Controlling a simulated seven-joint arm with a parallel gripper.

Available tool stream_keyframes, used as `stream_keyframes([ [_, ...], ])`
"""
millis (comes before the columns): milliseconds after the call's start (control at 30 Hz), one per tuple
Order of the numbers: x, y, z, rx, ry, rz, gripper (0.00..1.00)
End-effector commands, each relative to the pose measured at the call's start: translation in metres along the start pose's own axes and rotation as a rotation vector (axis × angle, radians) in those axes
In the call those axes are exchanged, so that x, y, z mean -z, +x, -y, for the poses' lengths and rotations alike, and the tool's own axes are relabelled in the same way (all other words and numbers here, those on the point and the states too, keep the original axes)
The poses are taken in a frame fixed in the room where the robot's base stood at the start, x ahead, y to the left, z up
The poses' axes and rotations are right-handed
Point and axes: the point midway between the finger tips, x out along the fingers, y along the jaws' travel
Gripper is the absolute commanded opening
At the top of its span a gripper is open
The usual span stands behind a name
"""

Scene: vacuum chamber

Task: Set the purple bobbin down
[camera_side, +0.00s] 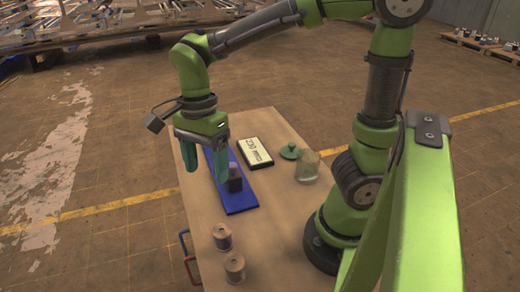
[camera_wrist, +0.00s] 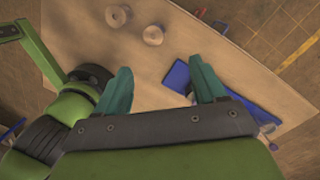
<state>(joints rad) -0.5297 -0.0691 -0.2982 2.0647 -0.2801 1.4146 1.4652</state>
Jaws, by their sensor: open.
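A small purple bobbin (camera_side: 235,171) appears to sit on a dark block (camera_side: 235,185) on the blue board (camera_side: 240,202). My gripper (camera_side: 206,180) points down over the board's left side, its teal fingers apart. The bobbin is just right of the right finger in the side view, not between the fingers; whether they touch I cannot tell. In the wrist view the gap between the fingers (camera_wrist: 160,80) is empty, and the blue board (camera_wrist: 178,76) passes behind the right finger. There my gripper's body hides most of the area around the bobbin.
Two spools (camera_side: 222,237) (camera_side: 234,267) stand at the table's near end. A display panel (camera_side: 254,152), a green lid (camera_side: 290,151) and a glass jar (camera_side: 307,167) are right of the board. Red and blue handles (camera_side: 190,258) are at the left edge. Bare tabletop (camera_side: 275,220) lies right of the board.

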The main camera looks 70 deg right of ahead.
Motion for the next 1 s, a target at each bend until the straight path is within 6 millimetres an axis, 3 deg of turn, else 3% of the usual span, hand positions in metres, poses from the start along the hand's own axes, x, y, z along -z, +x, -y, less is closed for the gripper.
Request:
stream_keyframes([
  [167,0.024,-0.028,-0.017,0.277,-0.526,0.073,0.70],
  [300,0.039,-0.041,-0.029,0.496,-0.898,-0.038,0.70],
  [433,0.049,-0.048,-0.036,0.622,-1.141,-0.195,0.70],
  [633,0.055,-0.052,-0.040,0.681,-1.306,-0.339,0.70],
  [1000,0.055,-0.052,-0.040,0.682,-1.317,-0.345,0.70],
])
